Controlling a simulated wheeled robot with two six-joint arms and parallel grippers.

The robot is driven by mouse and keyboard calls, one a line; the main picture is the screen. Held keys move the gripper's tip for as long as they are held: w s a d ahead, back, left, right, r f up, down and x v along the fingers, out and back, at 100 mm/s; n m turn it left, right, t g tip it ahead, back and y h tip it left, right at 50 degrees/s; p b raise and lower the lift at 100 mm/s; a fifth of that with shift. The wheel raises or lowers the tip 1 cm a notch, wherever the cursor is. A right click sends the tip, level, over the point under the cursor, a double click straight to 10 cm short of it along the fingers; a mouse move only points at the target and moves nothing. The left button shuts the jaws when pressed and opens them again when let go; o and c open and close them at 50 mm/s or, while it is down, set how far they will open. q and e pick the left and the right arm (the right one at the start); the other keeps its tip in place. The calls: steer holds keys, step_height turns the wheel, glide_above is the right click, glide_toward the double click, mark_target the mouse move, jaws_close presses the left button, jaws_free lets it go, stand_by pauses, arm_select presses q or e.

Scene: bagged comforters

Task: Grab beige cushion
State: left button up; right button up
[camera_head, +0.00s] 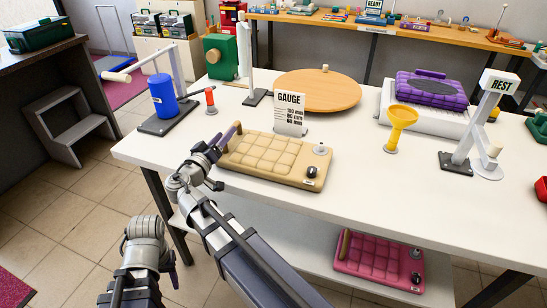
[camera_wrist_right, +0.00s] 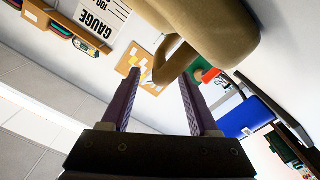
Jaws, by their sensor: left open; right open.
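The beige cushion (camera_head: 268,157) is a quilted slab lying on the white table, with a dark knob and a grey disc at its right end. My right gripper (camera_head: 226,139) is at its left end, with its purple fingers beside or over that edge and hiding part of it. In the right wrist view a large beige curved part (camera_wrist_right: 222,28) looms close ahead of the open fingers (camera_wrist_right: 158,90). Nothing appears clamped, and I cannot tell whether the part reaches between them. My left gripper (camera_head: 172,278) is low at the left, off the table and away from the cushion.
The gauge sign (camera_head: 290,112) stands behind the cushion, with a round wooden board (camera_head: 318,92) beyond. A blue cylinder (camera_head: 163,97) on a stand is at the left. A yellow funnel (camera_head: 400,125) and purple cushion (camera_head: 432,88) are right. A pink cushion (camera_head: 378,262) lies on the lower shelf.

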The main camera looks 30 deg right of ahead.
steer(key=shift+f+x, duration=0.2)
steer(key=shift+x, duration=1.6)
steer(key=shift+s, duration=0.1)
steer(key=shift+c, duration=0.4)
jaws_close()
